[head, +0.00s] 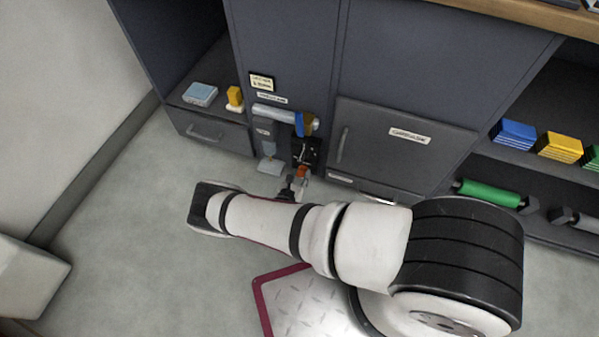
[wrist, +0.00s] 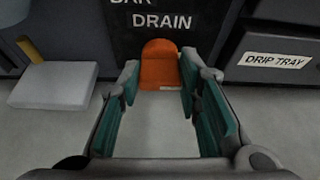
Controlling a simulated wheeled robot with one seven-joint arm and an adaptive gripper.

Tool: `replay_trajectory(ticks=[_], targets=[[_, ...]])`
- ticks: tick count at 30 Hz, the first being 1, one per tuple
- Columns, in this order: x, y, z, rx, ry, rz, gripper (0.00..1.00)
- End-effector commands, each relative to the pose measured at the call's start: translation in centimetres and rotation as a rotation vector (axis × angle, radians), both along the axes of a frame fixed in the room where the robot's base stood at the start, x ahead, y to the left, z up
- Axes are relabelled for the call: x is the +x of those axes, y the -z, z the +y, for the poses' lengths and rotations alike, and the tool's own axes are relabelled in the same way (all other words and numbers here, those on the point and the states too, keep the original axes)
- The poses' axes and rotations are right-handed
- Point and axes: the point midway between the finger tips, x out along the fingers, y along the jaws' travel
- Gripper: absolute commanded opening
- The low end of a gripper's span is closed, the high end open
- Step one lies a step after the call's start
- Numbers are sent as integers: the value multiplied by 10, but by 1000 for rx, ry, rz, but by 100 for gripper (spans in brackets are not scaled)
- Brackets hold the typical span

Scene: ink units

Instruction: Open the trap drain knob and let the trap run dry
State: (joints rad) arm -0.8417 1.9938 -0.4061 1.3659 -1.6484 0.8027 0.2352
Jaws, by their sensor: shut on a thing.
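The orange drain knob (wrist: 160,62) stands below a black panel lettered "DRAIN" (wrist: 161,20) in the wrist view. It also shows small in the head view (head: 302,172), low on the dark cabinet front. My gripper (wrist: 160,76) is shut on the knob, with a teal-padded finger at each side of it. In the head view my gripper (head: 299,184) is small and partly hidden by my arm. A pale horizontal pipe (head: 275,114) with a blue part (head: 299,124) sits above the knob. No liquid is visible.
A pale flat block (wrist: 55,85) lies left of the knob. A "DRIP TRAY" label (wrist: 275,60) is on the front at right. A cabinet door (head: 385,155) is right of the pipe. Shelves at right hold coloured stacks (head: 513,134) and a green roller (head: 488,194).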

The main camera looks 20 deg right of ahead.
Motion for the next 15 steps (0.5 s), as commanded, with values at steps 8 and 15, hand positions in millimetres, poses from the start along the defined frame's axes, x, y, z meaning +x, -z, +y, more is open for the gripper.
replay_trajectory(ticks=[8,15], targets=[[-1,1,0,46,0,-33,4],[-1,1,0,50,1,-36,4]])
